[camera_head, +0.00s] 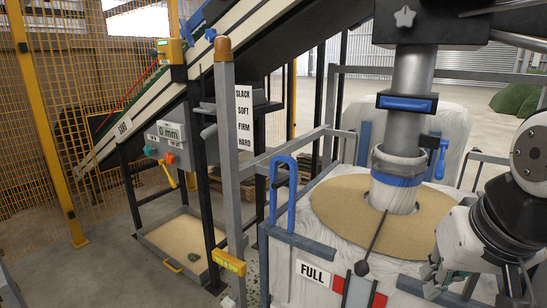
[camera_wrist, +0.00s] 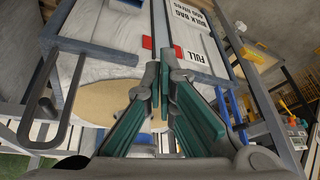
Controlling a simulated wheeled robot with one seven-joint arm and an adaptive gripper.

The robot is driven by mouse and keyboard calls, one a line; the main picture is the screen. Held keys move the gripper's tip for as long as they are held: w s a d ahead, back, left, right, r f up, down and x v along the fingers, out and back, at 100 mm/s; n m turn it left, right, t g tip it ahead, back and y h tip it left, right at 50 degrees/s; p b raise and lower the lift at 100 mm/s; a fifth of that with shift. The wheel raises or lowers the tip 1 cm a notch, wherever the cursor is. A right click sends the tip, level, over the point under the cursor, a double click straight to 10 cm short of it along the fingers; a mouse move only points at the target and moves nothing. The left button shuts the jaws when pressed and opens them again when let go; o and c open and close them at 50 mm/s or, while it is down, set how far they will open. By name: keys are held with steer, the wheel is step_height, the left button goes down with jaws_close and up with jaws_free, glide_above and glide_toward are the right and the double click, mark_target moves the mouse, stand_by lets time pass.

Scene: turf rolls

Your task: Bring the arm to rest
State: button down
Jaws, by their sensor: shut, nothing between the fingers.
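My gripper (camera_wrist: 163,88) shows in the wrist view with its grey fingers and green pads brought together at the tips, empty. Beyond the tips is a white bulk bag (camera_wrist: 90,75) with a round opening of tan grain. In the head view my arm comes in from the right edge, close beside the bulk bag (camera_head: 300,275). My fingers are not clear there, and I cannot tell whether they touch anything.
A blue-grey frame with a FULL sign (camera_head: 315,273) surrounds the bag. A post with firmness labels (camera_head: 244,118), a control box (camera_head: 168,140) and a grain tray (camera_head: 158,262) stand left.

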steer(key=s+a+f+n+g, duration=0.1)
steer(key=s+g, duration=0.1)
steer(key=s, duration=0.6)
steer(key=s+a+f+n+g, duration=0.1)
steer(key=s+a+f+g, duration=0.1)
steer(key=s, duration=0.5)
step_height(320, 180, up, 21)
steer(key=t+p, duration=0.3)
steer(key=p, duration=1.5)
steer(key=shift+w+a+f+p, duration=0.15)
steer(key=shift+p, duration=0.2)
